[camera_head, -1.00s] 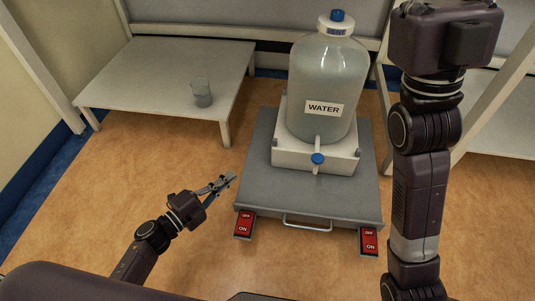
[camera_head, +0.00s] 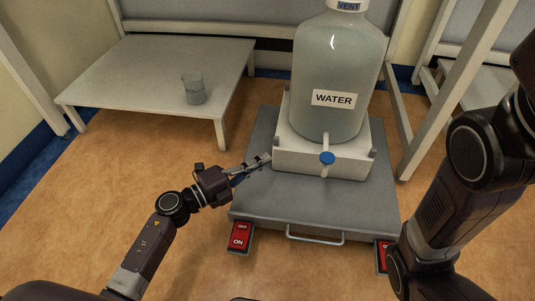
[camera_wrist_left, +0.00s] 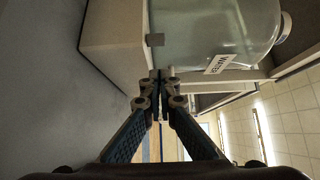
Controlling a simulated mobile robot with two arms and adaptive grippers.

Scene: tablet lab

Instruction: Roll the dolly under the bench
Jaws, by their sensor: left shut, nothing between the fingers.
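The grey dolly (camera_head: 310,208) stands on the floor with a wire handle (camera_head: 315,238) at its front edge. Red ON/OFF pedals sit at its front corners, the left one (camera_head: 239,238) clear and the right one (camera_head: 382,256) partly hidden by my right arm. A large water carboy (camera_head: 335,75) stands upright in a white base (camera_head: 300,158) on the dolly. A low white bench (camera_head: 140,85) is at the left. My left gripper (camera_head: 264,160) is shut and empty over the dolly's left side, close to the base; its fingertips (camera_wrist_left: 161,76) show in the left wrist view. My right gripper is out of view.
A beaker of liquid (camera_head: 194,90) stands near the bench's front right corner. A bench leg (camera_head: 221,134) is left of the dolly. White frame posts (camera_head: 455,90) stand at the right. Orange floor (camera_head: 130,170) is open left of the dolly.

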